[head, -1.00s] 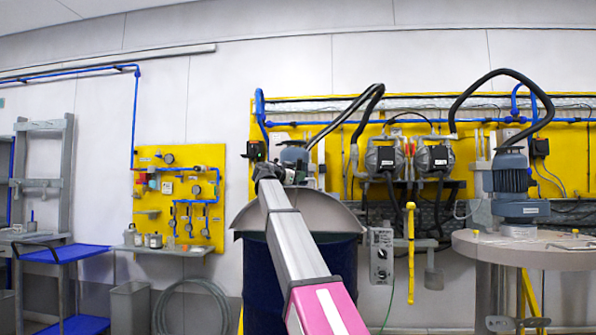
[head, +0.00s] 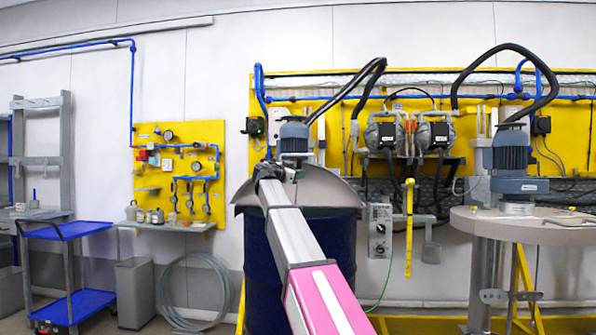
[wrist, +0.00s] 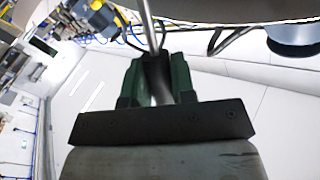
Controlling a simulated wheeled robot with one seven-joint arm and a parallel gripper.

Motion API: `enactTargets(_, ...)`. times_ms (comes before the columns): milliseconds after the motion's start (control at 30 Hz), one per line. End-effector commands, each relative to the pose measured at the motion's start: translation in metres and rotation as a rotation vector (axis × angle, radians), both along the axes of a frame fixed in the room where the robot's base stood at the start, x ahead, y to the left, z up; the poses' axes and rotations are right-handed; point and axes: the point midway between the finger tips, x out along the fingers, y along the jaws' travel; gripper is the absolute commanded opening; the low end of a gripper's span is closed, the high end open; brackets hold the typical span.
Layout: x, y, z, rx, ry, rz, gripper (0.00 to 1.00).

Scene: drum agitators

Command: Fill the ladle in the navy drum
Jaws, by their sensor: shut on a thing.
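The navy drum (head: 337,246) stands in the middle of the head view, partly hidden by my arm. A grey cover (head: 330,190) spans its top, and the drum's inside is hidden. My gripper (wrist: 157,72) has green fingers, shut on a dark handle (wrist: 155,80) with a thin metal rod (wrist: 147,22) running up from it, seemingly the ladle's. The ladle's bowl is out of sight, so its contents cannot be told. In the head view my gripper (head: 277,171) is at the left part of the cover, in front of the motor.
A blue-grey agitator motor (head: 293,138) stands above the drum. A grey control box (head: 380,230) and a yellow bar (head: 409,228) are to its right. A round table (head: 540,232) with another motor is at the right. A blue trolley (head: 70,230) is at the left.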

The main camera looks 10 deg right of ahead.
Motion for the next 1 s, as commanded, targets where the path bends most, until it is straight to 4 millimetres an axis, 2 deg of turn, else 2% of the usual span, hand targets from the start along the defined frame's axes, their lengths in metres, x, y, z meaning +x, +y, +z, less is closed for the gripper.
enactTargets(467,0.000,0.000,0.000,0.000,0.000,0.000,0.00)
enactTargets(1000,0.000,0.000,-0.017,-0.001,0.000,0.000,0.00)
